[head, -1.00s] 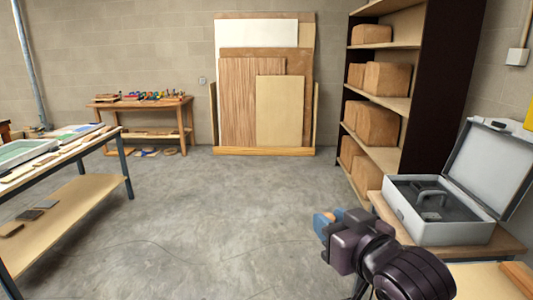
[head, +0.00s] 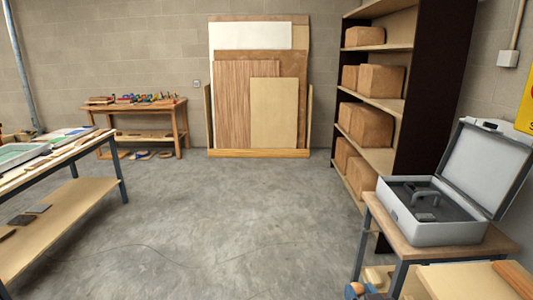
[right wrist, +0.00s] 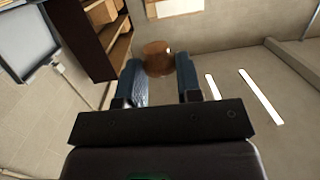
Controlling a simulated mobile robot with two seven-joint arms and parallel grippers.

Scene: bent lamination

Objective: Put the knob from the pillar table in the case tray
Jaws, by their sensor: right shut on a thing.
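The knob (right wrist: 158,58) is a round brown wooden piece between the two blue fingertips in the right wrist view. My right gripper (right wrist: 160,75) is shut on it. In the head view only a small part of my right gripper (head: 362,290) shows at the bottom edge, below and left of the case. The case (head: 432,232) is grey, with its lid raised, on a small wooden-topped table at the right. Its dark tray (head: 428,205) has a grey handle-shaped piece and a small flat block in it. My left gripper is not in view.
The case's table (head: 400,240) has a metal frame. A lower wooden surface (head: 470,282) is in front of it. A dark shelf (head: 432,90) with brown boxes stands behind. A workbench (head: 95,200) is at the left. The middle floor is clear.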

